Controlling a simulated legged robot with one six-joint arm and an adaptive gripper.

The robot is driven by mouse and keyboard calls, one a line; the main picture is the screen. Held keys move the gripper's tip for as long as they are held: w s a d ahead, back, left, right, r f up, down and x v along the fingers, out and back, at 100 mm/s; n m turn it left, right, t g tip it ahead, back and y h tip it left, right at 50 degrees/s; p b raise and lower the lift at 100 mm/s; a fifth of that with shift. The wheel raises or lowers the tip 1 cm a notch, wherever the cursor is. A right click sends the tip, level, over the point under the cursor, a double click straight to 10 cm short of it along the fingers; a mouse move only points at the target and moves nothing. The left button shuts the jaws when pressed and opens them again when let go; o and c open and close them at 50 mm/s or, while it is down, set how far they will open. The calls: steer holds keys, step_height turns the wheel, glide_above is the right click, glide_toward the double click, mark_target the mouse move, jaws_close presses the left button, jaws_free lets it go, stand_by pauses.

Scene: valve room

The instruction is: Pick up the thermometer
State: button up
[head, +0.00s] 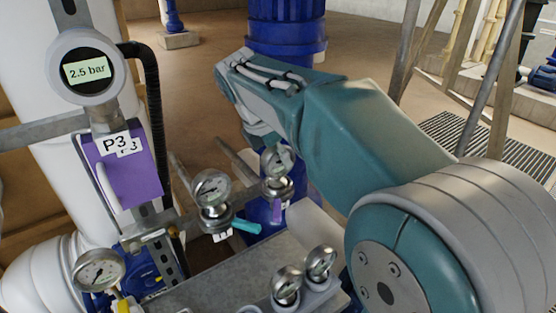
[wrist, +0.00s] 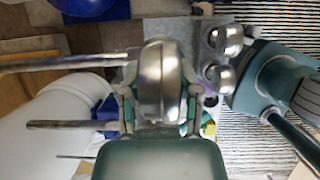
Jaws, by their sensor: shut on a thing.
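The thermometer appears as a round metal dial instrument (wrist: 160,85) between my gripper's fingers (wrist: 160,108) in the wrist view. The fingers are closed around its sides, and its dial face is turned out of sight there. In the head view, a dial with a white face (head: 278,160) shows just below the end of my arm and seems to be the same instrument. My fingers are largely hidden in that view. I cannot tell whether the dial is clear of the pipework.
Two smaller dials (head: 287,283) (head: 320,262) stand on a grey metal shelf (head: 225,277). A 2.5 bar display (head: 87,70), a purple P3 plate (head: 127,180) and a lower gauge (head: 98,270) are at left.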

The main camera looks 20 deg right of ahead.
step_height(320, 180, up, 10)
steer(key=shift+f, duration=0.1)
steer(key=shift+o, duration=0.2)
stand_by(0.4)
steer(key=s+d, duration=0.2)
steer(key=s, duration=0.6)
steer(key=shift+s+d, duration=0.3)
steer(key=shift+d, duration=0.1)
stand_by(0.3)
steer(key=shift+a, duration=0.1)
stand_by(1.1)
